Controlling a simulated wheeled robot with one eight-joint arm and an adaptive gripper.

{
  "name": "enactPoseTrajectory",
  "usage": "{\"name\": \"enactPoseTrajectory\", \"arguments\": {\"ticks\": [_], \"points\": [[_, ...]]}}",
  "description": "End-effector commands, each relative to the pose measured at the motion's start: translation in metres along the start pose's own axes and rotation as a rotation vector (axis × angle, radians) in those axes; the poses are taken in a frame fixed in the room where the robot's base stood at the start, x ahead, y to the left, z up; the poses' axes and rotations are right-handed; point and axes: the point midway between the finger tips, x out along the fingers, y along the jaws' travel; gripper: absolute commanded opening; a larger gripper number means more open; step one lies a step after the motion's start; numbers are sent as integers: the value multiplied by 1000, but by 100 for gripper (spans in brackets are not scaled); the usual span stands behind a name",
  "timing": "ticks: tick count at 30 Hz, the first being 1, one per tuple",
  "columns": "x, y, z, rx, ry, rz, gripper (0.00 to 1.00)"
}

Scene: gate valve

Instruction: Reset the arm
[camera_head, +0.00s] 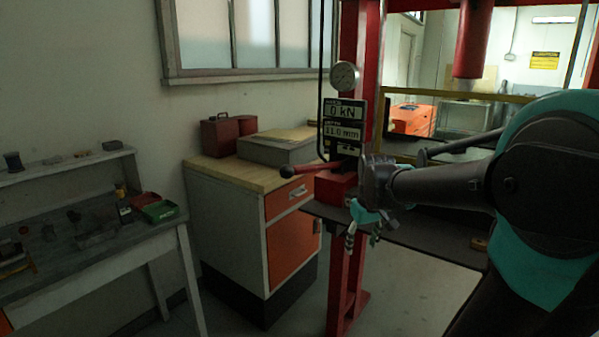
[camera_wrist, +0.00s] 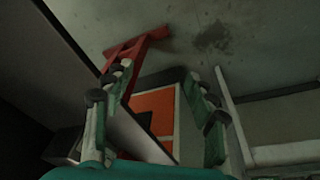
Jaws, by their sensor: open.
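My gripper (camera_head: 361,238) hangs at the end of my arm in front of the red press frame (camera_head: 345,290) in the head view. Its jaws point down, beside the dark press table (camera_head: 430,236). In the wrist view the two fingers of my gripper (camera_wrist: 160,115) stand apart with nothing between them. A red lever with a dark knob (camera_head: 287,171) sticks out to the left of the red block (camera_head: 335,186), close to my gripper. My wrist hides part of the block and frame.
A wooden-topped cabinet (camera_head: 230,172) with orange drawers stands left of the press. A grey workbench (camera_head: 100,262) with small items is at far left. A gauge (camera_head: 345,75) and displays (camera_head: 343,121) are on the press. Bare floor (camera_head: 400,290) lies below.

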Motion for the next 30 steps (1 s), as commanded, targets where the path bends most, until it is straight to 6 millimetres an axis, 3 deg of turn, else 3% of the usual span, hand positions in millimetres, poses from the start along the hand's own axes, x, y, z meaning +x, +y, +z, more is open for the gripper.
{"name": "enactPoseTrajectory", "arguments": {"ticks": [6,13,18,30], "points": [[63,-17,78,163,75,21,56],[102,-33,140,291,134,30,56],[111,-37,156,326,149,31,56],[111,-38,157,328,150,31,56]]}}
